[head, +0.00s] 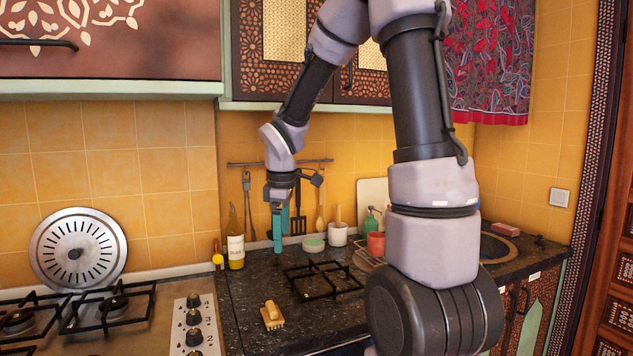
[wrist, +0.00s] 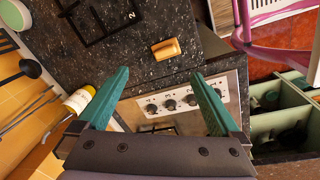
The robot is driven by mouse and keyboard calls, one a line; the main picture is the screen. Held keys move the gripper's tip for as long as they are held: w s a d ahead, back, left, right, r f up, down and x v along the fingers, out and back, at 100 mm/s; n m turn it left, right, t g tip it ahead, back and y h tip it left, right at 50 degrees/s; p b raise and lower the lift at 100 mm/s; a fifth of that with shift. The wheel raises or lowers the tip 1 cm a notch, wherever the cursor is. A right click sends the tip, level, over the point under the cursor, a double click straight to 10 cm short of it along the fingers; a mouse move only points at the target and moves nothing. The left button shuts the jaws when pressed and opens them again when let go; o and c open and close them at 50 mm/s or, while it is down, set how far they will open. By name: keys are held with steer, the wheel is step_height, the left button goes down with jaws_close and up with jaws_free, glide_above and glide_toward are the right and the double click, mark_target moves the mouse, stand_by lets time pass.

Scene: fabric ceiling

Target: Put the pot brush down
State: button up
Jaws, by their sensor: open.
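The pot brush (head: 272,316), a small wooden block with a knob handle and pale bristles, sits on the dark stone counter just right of the stove's knob panel. In the wrist view the brush (wrist: 166,48) lies on the counter beyond the fingertips, seen from above. My gripper (head: 278,232) is raised above the counter near the back wall, pointing down, with teal fingers. In the wrist view my gripper (wrist: 160,75) has its fingers wide apart with nothing between them. It is clear of the brush.
A bottle (head: 236,240) stands left of my gripper. A black pot grate (head: 322,281) lies right of the brush. A green-sided round container (head: 313,243) and a white pot (head: 338,234) stand at the back. The counter around the brush is bare.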

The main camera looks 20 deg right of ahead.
steer(key=s+d+r+m+t+y, duration=0.2)
steer(key=s+r+m+t, duration=0.3)
steer(key=s+r+m, duration=1.1)
steer(key=shift+d+r+m+t, duration=0.2)
steer(key=shift+d+m+t, duration=0.1)
steer(key=shift+d, duration=0.2)
steer(key=shift+s, duration=0.1)
steer(key=m+g+h, duration=0.2)
steer(key=m+g, duration=0.5)
steer(key=m, duration=0.7)
glide_above(272, 306)
step_height(272, 306, down, 26)
step_height(272, 306, down, 11)
steer(key=shift+r, duration=0.1)
